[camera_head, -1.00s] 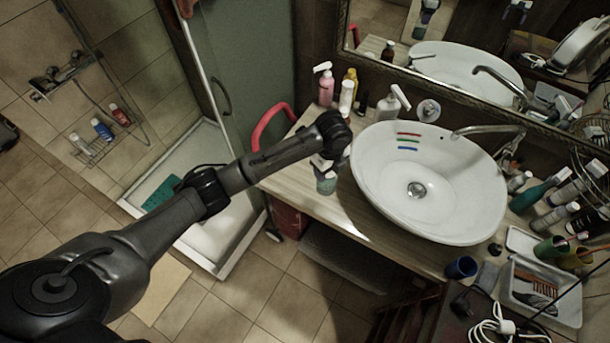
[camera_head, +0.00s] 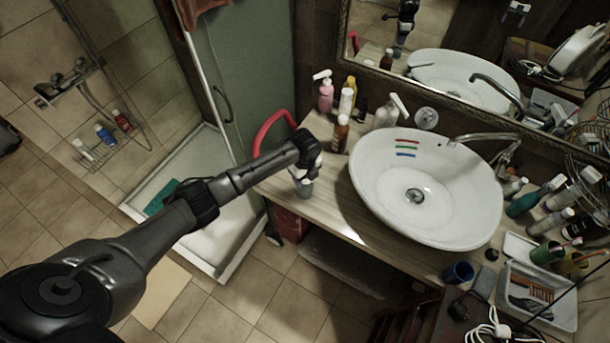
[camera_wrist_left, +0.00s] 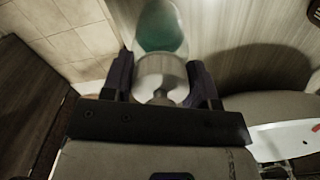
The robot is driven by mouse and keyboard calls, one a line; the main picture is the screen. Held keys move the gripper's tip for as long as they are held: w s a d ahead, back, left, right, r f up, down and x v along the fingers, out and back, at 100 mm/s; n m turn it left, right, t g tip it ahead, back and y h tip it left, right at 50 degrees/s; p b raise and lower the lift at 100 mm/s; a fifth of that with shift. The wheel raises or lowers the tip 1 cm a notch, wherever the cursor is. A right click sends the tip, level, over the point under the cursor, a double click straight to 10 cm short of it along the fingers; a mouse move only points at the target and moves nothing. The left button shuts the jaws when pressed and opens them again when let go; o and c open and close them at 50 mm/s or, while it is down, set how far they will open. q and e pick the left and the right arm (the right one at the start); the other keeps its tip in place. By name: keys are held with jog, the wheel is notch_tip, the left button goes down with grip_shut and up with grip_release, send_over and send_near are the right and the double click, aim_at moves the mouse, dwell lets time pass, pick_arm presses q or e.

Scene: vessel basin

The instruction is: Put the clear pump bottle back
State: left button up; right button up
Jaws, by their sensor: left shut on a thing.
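My left gripper (camera_head: 304,172) is over the left part of the counter, shut on a clear bottle (camera_head: 304,188) with teal liquid low in it, which appears to be the clear pump bottle. In the left wrist view the two fingers (camera_wrist_left: 161,85) close on its pale upper part, with the clear bottle body (camera_wrist_left: 160,30) beyond them. My gripper hides most of its top in the head view. I cannot tell whether its base touches the counter. My right gripper is not in view.
The wooden counter (camera_head: 338,205) is clear between the held bottle and the basin (camera_head: 450,195). Behind are a pink pump bottle (camera_head: 326,96), a brown bottle (camera_head: 341,135) and a translucent bottle with a white pump (camera_head: 385,115). The mirror (camera_head: 440,60) backs the counter.

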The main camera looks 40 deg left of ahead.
pick_arm(q)
jog(key=shift+f, duration=0.25)
jog(key=o, duration=1.3)
jog(key=shift+c, duration=0.2)
